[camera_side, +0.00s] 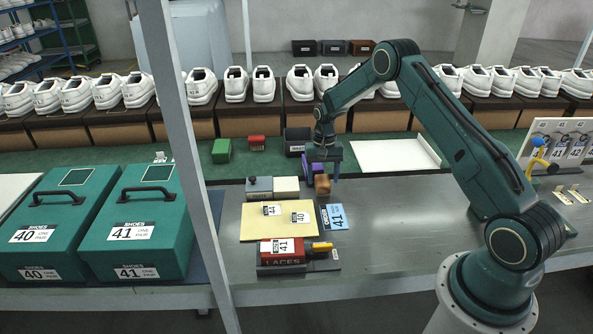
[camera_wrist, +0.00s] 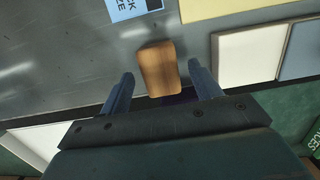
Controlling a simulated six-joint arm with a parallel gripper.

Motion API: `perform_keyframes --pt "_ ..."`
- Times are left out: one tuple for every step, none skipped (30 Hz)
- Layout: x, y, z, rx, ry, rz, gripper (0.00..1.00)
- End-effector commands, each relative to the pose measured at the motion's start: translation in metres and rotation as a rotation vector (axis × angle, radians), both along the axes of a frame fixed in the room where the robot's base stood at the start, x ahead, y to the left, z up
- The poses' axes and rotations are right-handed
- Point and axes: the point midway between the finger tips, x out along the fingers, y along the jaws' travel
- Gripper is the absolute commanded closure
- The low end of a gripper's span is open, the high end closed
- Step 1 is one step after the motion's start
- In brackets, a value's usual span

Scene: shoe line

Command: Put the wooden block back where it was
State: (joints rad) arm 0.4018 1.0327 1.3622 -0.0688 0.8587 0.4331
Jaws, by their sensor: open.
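The wooden block (camera_side: 322,185) is a small brown block on the grey metal table near its back edge, right of a white block. In the wrist view the wooden block (camera_wrist: 158,68) shows between and slightly beyond my fingertips, with gaps on both sides. My gripper (camera_side: 322,170) points down just behind it, its jaws apart. In the wrist view my gripper (camera_wrist: 161,79) is open and holds nothing. I cannot tell how high the fingertips are above the table. Something purple (camera_side: 316,155) is partly hidden by my fingers.
A yellow board (camera_side: 262,228) with two tags and a red box (camera_side: 280,248) are nearby. A white block (camera_side: 286,187) and a grey block (camera_side: 259,188) stand left.

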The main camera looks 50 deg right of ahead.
Motion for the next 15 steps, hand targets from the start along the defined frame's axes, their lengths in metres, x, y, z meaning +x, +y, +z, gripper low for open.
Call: perform_keyframes --pt "0.001 -0.001 0.008 -0.001 -0.004 0.000 0.37" --pt "0.002 -0.002 0.013 -0.001 -0.004 0.000 0.37" --pt "0.002 -0.002 0.019 -0.002 -0.004 -0.001 0.37" --pt "0.003 -0.003 0.024 -0.002 -0.004 -0.001 0.37" --pt "0.003 -0.003 0.029 -0.002 -0.005 -0.001 0.37" --pt "0.004 -0.004 0.036 -0.002 -0.004 -0.001 0.37" --pt "0.004 -0.004 0.040 -0.002 -0.004 -0.001 0.37" --pt "0.005 -0.005 0.045 -0.002 -0.004 -0.001 0.37" --pt "0.005 -0.005 0.052 -0.002 -0.004 -0.001 0.37" --pt "0.006 -0.006 0.057 -0.002 -0.004 -0.001 0.37" --pt "0.006 -0.006 0.061 -0.002 -0.004 -0.001 0.37" --pt "0.006 -0.006 0.068 -0.002 -0.003 -0.001 0.37" --pt "0.007 -0.007 0.072 -0.002 -0.004 -0.001 0.37" --pt "0.007 -0.007 0.076 -0.002 -0.004 -0.001 0.37" --pt "0.008 -0.007 0.080 -0.001 -0.002 -0.001 0.37"
